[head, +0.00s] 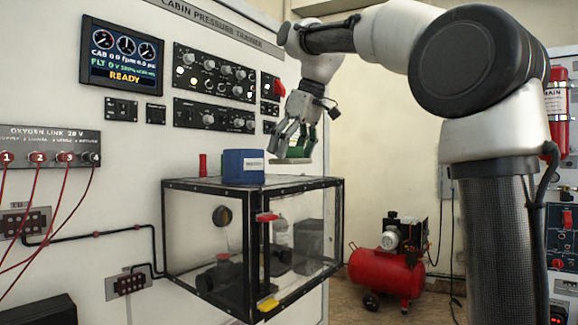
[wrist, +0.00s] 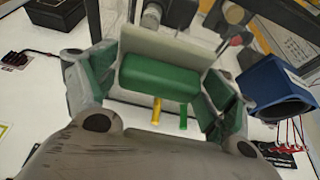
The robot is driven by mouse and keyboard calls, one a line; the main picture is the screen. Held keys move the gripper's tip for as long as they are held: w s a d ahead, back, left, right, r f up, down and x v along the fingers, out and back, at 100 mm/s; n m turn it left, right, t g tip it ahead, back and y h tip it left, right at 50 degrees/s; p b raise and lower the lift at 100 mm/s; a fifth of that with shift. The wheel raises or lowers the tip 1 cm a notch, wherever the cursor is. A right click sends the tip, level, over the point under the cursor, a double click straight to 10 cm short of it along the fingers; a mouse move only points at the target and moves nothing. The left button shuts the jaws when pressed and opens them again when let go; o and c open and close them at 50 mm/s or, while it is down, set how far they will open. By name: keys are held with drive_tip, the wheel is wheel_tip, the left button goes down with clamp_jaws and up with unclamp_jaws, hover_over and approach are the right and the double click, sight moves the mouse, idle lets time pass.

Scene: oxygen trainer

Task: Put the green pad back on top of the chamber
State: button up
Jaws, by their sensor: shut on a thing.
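My gripper (head: 293,150) is shut on the green pad, fingers pointing down. In the wrist view the green pad (wrist: 160,78) lies between the two fingers, with a pale grey strip along its far side. In the head view its pale, flat underside (head: 291,161) shows below the fingertips, and the fingers hide most of its green. The chamber (head: 315,186) is a clear box with a black frame against the trainer wall. The pad appears slightly above the right part of its top; I cannot tell the exact gap.
A blue container (head: 243,166) stands on the chamber top, left of my gripper; it is also in the wrist view (wrist: 275,88). A red cylinder (head: 202,165) is further left. A red compressor (head: 388,266) stands on the floor to the right.

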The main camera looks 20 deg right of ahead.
sight(292, 163)
wheel_tip(292, 163, down, 4)
drive_tip(key=shift+r, duration=0.25)
drive_tip(key=o, duration=0.8)
drive_tip(key=v, duration=1.2)
drive_tip(key=s+d+f+m+h, duration=0.1)
drive_tip(key=s+d+f+m, duration=0.1)
drive_tip(key=s+d+f, duration=0.2)
drive_tip(key=s+d+f+m, duration=0.2)
drive_tip(key=s+d+f, duration=0.2)
drive_tip(key=s+f, duration=0.7)
drive_tip(key=s+d+f+m+h, duration=0.1)
drive_tip(key=s+d+f+m, duration=0.2)
drive_tip(key=f, duration=1.8)
drive_tip(key=shift+s+d+t+h, duration=0.1)
drive_tip(key=shift+s+d+t, duration=0.1)
drive_tip(key=shift+s, duration=0.6)
drive_tip(key=shift+s+d+t+h, duration=0.1)
drive_tip(key=shift+s+d, duration=0.1)
drive_tip(key=shift+s, duration=0.55)
drive_tip(key=shift+s+d+t+h, duration=0.1)
drive_tip(key=shift+s+d, duration=0.05)
drive_tip(key=shift+s, duration=0.65)
